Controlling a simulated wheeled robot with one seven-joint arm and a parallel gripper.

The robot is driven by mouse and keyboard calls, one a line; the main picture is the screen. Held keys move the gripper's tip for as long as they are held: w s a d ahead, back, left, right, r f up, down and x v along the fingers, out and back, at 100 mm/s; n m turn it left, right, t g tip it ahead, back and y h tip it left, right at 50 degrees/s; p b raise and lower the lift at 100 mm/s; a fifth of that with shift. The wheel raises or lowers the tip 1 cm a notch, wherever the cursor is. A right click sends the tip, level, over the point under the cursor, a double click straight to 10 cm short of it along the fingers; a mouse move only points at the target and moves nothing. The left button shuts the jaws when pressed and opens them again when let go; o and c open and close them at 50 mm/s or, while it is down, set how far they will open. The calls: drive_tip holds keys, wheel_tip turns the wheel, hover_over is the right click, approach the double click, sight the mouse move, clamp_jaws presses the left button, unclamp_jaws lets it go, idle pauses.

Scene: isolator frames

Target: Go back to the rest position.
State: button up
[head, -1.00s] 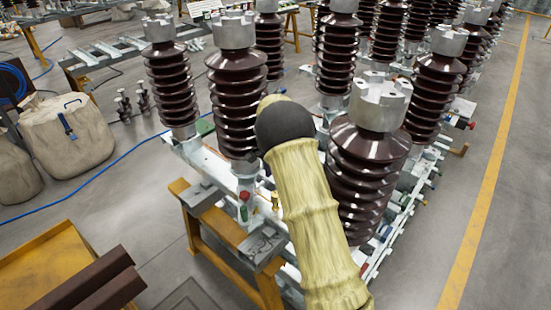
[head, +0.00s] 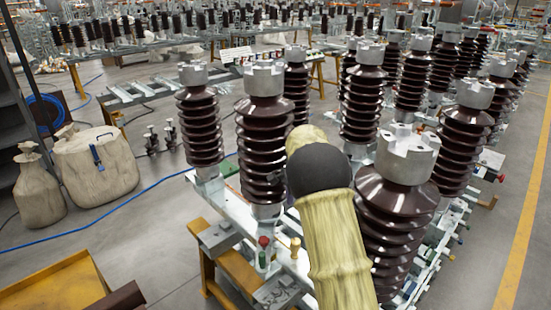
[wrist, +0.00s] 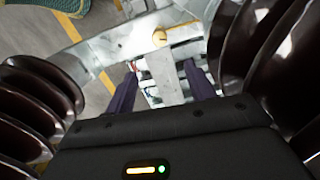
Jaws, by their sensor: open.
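My gripper (wrist: 160,82) shows in the wrist view with its two dark fingers spread apart and nothing between them. It points down into the gap between brown ribbed insulators, one on the left (wrist: 35,105) and one on the right (wrist: 262,60). Beyond the fingers lies a pale metal frame (wrist: 150,40) with a small brass-coloured knob (wrist: 160,38). In the head view my cream-sleeved arm with its black joint reaches among the insulators, and my gripper is hidden there.
Close insulators with grey metal caps stand at the right (head: 400,205) and left (head: 265,140) of my arm. A yellow stand (head: 232,268) supports their frame. Beige sacks (head: 95,165) and a blue cable (head: 100,225) lie left. Bare floor (head: 165,245) shows between.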

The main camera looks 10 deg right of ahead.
drive_tip(key=s+r+n+t+p, duration=0.1)
drive_tip(key=s+n, duration=0.5)
drive_tip(key=s, duration=0.9)
drive_tip(key=s+r+n+t+p, duration=0.1)
drive_tip(key=s+n, duration=0.4)
drive_tip(key=s, duration=0.9)
drive_tip(key=shift+s+a+r+n+t+p, duration=0.35)
drive_tip(key=shift+r+p, duration=0.25)
drive_tip(key=shift+r, duration=0.25)
drive_tip(key=shift+d, duration=0.1)
drive_tip(key=shift+c, duration=0.2)
